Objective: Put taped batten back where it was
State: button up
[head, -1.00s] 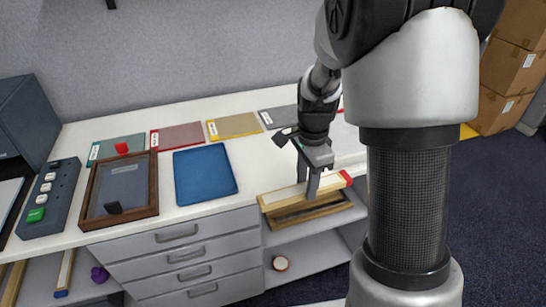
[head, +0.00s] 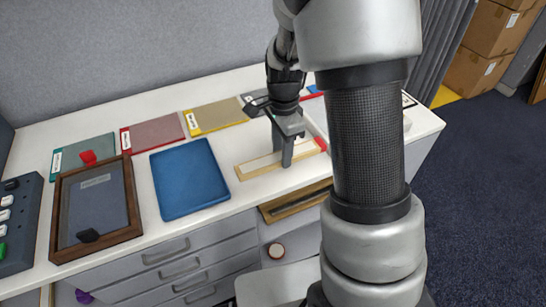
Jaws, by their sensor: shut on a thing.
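The taped batten (head: 262,166) is a long pale wooden strip with a red taped end at its right. It shows in the head view over the white table top, near the front edge. My gripper (head: 287,163) points down and is shut on the batten near its middle-right. The batten lies roughly level; I cannot tell whether it touches the table. A wooden-edged drawer or frame (head: 295,205) shows below the table's front edge, partly hidden by my arm.
A blue mat (head: 188,178) lies left of the batten. A dark wooden frame (head: 97,208) with red and black blocks is farther left. Green, red (head: 153,134) and yellow (head: 215,116) labelled panels line the back. Grey drawers (head: 180,265) are below. My arm hides the table's right part.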

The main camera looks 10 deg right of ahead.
aim_at(281, 176)
jog(key=shift+f+b, duration=0.3)
jog(key=shift+f, duration=3)
jog(key=shift+f, duration=0.1)
jog(key=o, duration=0.8)
jog(key=shift+f, duration=0.15)
jog(key=o, duration=0.4)
jog(key=shift+o, duration=0.2)
jog(key=shift+r, duration=0.2)
